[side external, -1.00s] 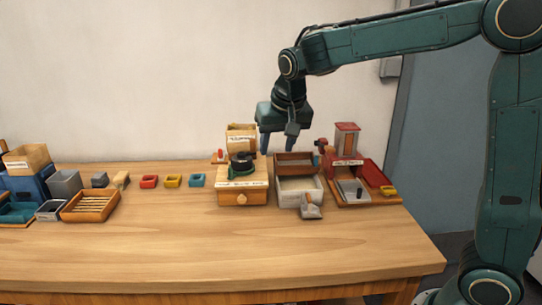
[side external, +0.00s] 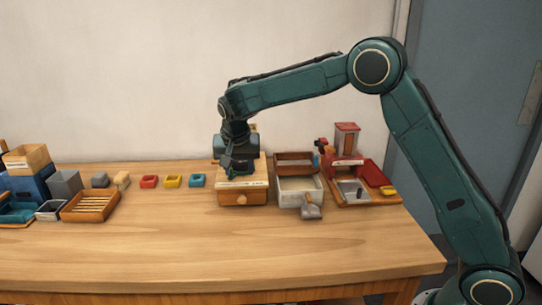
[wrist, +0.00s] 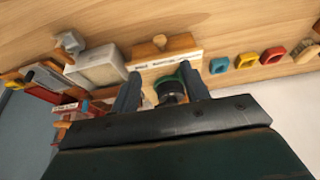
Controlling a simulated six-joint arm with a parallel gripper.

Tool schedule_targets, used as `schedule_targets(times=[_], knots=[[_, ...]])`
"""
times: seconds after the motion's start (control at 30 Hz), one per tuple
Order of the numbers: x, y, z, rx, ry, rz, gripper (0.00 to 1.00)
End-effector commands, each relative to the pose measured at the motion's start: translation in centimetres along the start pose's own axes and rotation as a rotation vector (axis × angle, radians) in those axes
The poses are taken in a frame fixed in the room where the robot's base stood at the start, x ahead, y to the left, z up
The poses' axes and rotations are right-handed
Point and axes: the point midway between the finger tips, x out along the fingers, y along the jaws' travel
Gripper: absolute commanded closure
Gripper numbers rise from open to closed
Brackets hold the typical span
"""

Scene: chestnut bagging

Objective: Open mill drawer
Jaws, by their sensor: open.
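The mill is a light wooden box (side external: 257,172) with a labelled top edge, near the back middle of the table. Its closed drawer (side external: 229,198) faces the front and has a round wooden knob (side external: 241,200); the knob also shows in the wrist view (wrist: 159,40). My gripper (side external: 238,172) is over the mill's top, behind and above the knob, and hides the mill's upper part in the side view. In the wrist view my gripper (wrist: 160,78) is open, with the dark round mill top (wrist: 171,92) and its green ring between the two fingers. Contact cannot be told.
A pale bin (side external: 299,193) with a brown tray (side external: 295,168) behind it and a small scoop (side external: 311,212) stands right of the mill. A red machine (side external: 346,145) is farther right. Small coloured blocks (side external: 172,181) lie left. The table in front of the drawer is clear.

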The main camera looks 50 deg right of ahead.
Motion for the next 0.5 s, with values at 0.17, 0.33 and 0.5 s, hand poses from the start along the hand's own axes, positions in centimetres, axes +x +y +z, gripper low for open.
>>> schedule_targets(times=[0.17,0.33,0.5], knots=[[0.7,0.1,0.0,0.0,-0.001,0.002,0.54],[2.2,0.1,0.0,0.0,-0.002,0.002,0.54],[4.5,0.1,0.1,0.0,-0.003,0.004,0.54]])
